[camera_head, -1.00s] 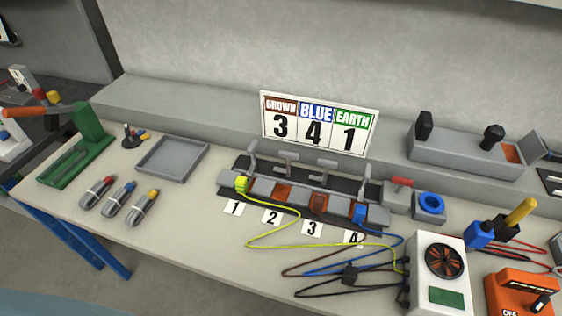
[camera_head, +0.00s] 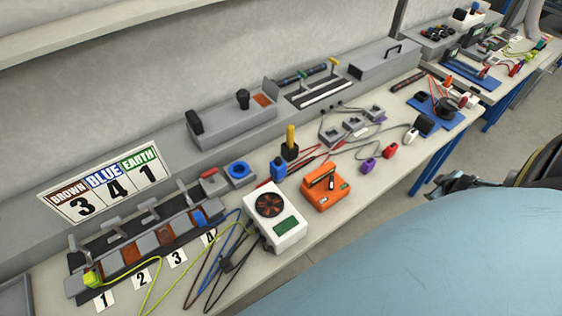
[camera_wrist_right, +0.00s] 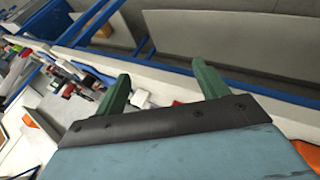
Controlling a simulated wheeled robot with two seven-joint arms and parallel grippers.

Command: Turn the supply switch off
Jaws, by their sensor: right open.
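A small grey box with a red lever (camera_head: 213,182) stands farther left, behind the terminal row. I cannot tell for sure which one is the supply switch. My right gripper (camera_head: 447,185) is beyond the front bench edge, apart from both. In the right wrist view its green fingers (camera_wrist_right: 160,82) are spread and empty. My left gripper is not visible.
A white unit with a fan (camera_head: 275,215) stands left of the orange box, with cables (camera_head: 222,262) running to the terminal row (camera_head: 140,250). A blue ring block (camera_head: 240,173) and a blue plug (camera_head: 278,168) stand behind. Loose connectors (camera_head: 368,164) lie to the right.

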